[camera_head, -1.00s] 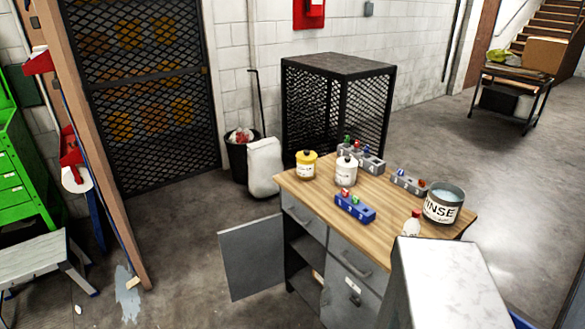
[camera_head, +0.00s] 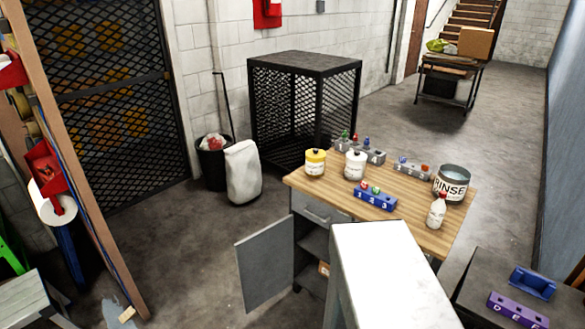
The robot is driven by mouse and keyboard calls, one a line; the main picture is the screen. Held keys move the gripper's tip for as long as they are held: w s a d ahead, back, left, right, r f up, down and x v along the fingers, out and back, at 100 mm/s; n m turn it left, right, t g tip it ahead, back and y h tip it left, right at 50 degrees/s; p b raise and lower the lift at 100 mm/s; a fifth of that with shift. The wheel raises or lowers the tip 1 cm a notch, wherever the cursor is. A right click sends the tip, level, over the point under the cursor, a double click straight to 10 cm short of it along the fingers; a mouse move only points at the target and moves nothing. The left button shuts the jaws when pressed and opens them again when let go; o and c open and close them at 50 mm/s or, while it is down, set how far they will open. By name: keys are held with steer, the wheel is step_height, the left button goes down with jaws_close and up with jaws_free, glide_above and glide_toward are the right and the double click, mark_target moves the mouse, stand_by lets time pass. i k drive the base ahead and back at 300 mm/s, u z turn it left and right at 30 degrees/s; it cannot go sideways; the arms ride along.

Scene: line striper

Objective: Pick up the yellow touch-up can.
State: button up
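The yellow touch-up can (camera_head: 315,163) stands upright at the far left corner of the wooden-topped workbench (camera_head: 408,219). It has a yellow top, a pale label and a dark knob on its lid. A similar white can (camera_head: 355,165) stands just to its right. My gripper is not in view.
On the bench are a blue numbered block (camera_head: 375,198), grey blocks (camera_head: 360,151), a RINSE tin (camera_head: 451,183) and a small white bottle (camera_head: 437,211). A cabinet door (camera_head: 265,264) hangs open at the left.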

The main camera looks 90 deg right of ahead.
mark_target(314, 169)
steer(key=i, duration=1.35)
steer(key=u, duration=1.35)
steer(key=k, duration=0.15)
steer(key=z, duration=3)
steer(key=k, duration=0.15)
steer(key=z, duration=1.1)
steer(key=i, duration=0.15)
steer(key=z, duration=0.2)
